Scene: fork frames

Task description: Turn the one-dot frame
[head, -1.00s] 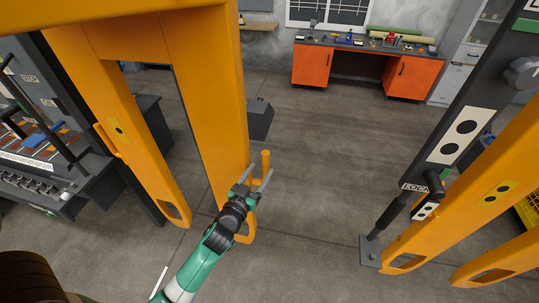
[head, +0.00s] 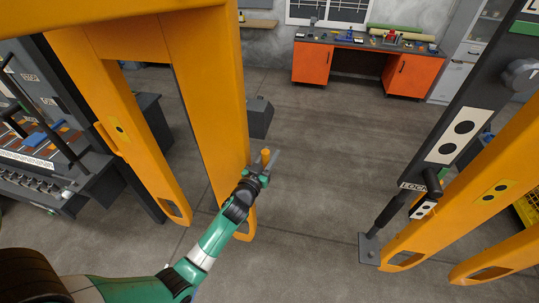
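The one-dot frame is a tall orange frame (head: 205,95) at left, with a yellow one-dot plate (head: 120,130) on its left post. Its upright orange handle (head: 266,153) stands beside the lower right post. My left gripper (head: 264,162) is at this handle, its fingers apart on either side of the handle's top. The fingers look open, and the gripper hides the handle's lower part. My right gripper is not in view.
Another orange frame with a two-dot plate (head: 495,192) stands at right, beside a dark post with a two-dot sign (head: 460,135). A dark machine (head: 45,175) is at far left. An orange workbench (head: 312,66) stands at the back. Open floor (head: 330,150) lies between the frames.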

